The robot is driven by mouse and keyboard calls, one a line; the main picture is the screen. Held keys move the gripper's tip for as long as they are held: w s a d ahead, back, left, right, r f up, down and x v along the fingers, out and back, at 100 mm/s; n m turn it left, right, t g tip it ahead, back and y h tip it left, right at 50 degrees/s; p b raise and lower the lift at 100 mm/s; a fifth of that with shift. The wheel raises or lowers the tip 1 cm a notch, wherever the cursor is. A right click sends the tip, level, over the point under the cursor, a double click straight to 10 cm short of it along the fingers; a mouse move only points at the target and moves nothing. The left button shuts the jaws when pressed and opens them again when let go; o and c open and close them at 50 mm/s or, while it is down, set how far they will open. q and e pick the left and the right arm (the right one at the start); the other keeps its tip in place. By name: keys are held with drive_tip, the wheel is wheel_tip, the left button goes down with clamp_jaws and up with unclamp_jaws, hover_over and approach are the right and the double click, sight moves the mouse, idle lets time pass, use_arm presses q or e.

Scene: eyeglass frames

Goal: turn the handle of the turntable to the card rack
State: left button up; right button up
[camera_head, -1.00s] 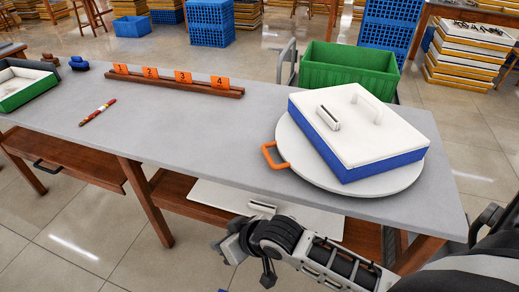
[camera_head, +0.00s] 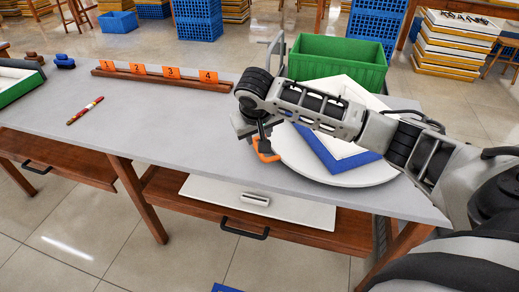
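The orange turntable handle (camera_head: 266,155) sticks out from the left side of the round white turntable (camera_head: 366,179), pointing left. A blue-sided box with a white lid (camera_head: 336,151) sits on the turntable, partly hidden behind my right arm. My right gripper (camera_head: 261,139) points down over the handle, with a dark finger at or against it. The view does not show whether the fingers close around the handle. The card rack (camera_head: 160,81) is a brown wooden strip with orange numbered cards 1 to 4 at the table's back left. My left gripper is out of view.
The grey table (camera_head: 150,125) is mostly clear between rack and turntable. A red pen (camera_head: 85,111) lies at left, near a green-sided tray (camera_head: 20,86) and a small blue object (camera_head: 65,61). A green crate (camera_head: 338,62) stands behind the turntable.

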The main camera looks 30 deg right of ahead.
drive_tip(key=x, duration=1)
drive_tip(key=shift+f+b, duration=0.2)
drive_tip(key=shift+b, duration=0.2)
clamp_jaws()
